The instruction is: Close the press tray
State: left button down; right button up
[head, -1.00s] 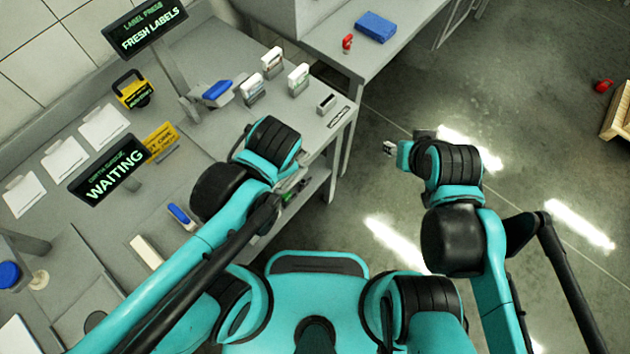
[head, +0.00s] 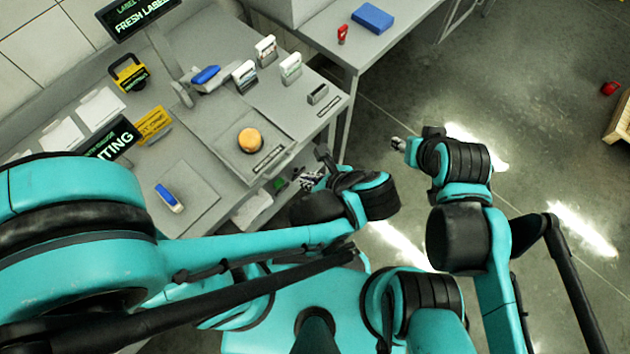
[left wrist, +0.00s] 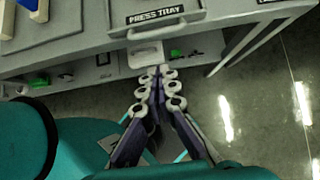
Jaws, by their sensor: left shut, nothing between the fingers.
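The press tray (left wrist: 168,18) shows at the top of the left wrist view, with a "PRESS TRAY" label and a pale handle (left wrist: 158,32) on its front. In the head view, a grey slab with a label at its front edge (head: 270,158) bears an orange cheese wheel (head: 250,140); I cannot tell how far it sticks out. My left gripper (head: 312,178) is just off the bench's front edge. In the left wrist view its fingers (left wrist: 160,76) are together and empty, below the handle and apart from it. My right gripper (head: 397,144) hangs over open floor.
The bench holds a blue-topped tool (head: 206,77), white label boxes (head: 265,50), a yellow-handled device (head: 129,74) and a blue-and-white item (head: 168,197). A second bench with a blue block (head: 373,18) stands behind.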

aim_at(249, 136)
pick_arm(q)
jog(key=w+a+f+b, duration=0.1)
jog(key=w+a+f, duration=0.2)
jog(key=a, duration=0.2)
jog(key=shift+w+f+b, duration=0.3)
jog(key=shift+w+b, duration=0.05)
jog(key=shift+w, duration=0.05)
jog(key=w+a, duration=0.3)
jog(key=a, duration=0.1)
jog(key=w+a, duration=0.6)
jog(key=a, duration=0.1)
jog(key=shift+a+b, duration=0.3)
jog(key=shift+b, duration=0.05)
